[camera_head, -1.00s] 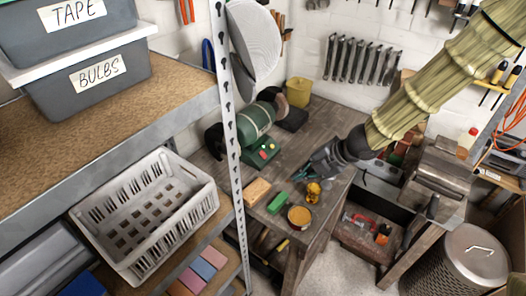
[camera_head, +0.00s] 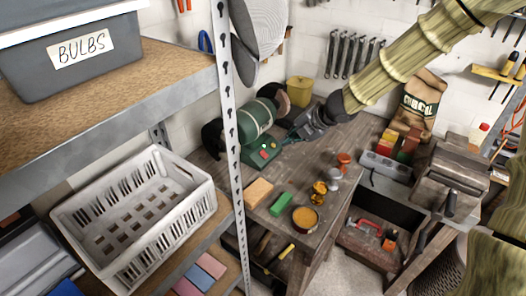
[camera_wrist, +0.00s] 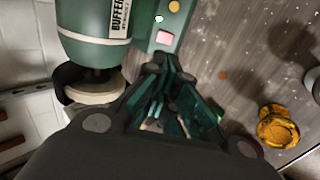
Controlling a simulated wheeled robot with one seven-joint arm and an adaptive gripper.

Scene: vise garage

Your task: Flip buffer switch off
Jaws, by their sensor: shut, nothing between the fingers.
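The green buffer (camera_head: 251,119), a bench grinder-like machine with wheels at both ends, stands on the grey wooden workbench (camera_head: 335,146). Its label "BUFFER" shows in the wrist view (camera_wrist: 118,18). Its green switch panel (camera_head: 264,152) carries a few coloured buttons. A pinkish-red button (camera_wrist: 164,38) and a yellow one (camera_wrist: 174,6) show in the wrist view. My gripper (camera_head: 287,140) is shut and empty, just right of the panel. In the wrist view its fingers (camera_wrist: 165,118) point toward the panel, and their tips partly hide its near end. Contact cannot be told.
A green block (camera_head: 281,204), a tan block (camera_head: 258,193), an orange-topped tin (camera_head: 304,219) and yellow-brown pieces (camera_head: 319,190) lie on the bench front. A yellow bin (camera_head: 299,90) is behind.

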